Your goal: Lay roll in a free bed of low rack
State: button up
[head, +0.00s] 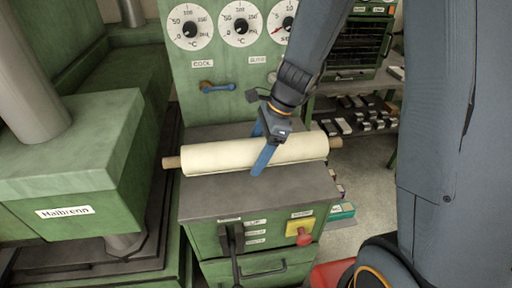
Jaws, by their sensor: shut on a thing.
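The roll (218,157) is a cream sheet wound on a brown core whose ends stick out on both sides. It lies across the grey top of a green machine cabinet (255,197), or just above it; I cannot tell whether it touches. My gripper (262,155) comes down from above with its blue fingers around the roll near its middle, shut on it. My wrist hides part of the roll's far side. No low rack with beds can be clearly made out in this view.
A green press labelled Halbrenn (65,213) stands close at left. Behind the roll rises a green panel with dials (240,22) and a blue handle (217,87). A lever and a red button (304,236) are on the cabinet front. Shelves with dark blocks (350,115) stand at back right.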

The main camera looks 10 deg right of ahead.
jog(key=shift+f, duration=2)
jog(key=shift+f, duration=0.15)
jog(key=o, duration=2.1)
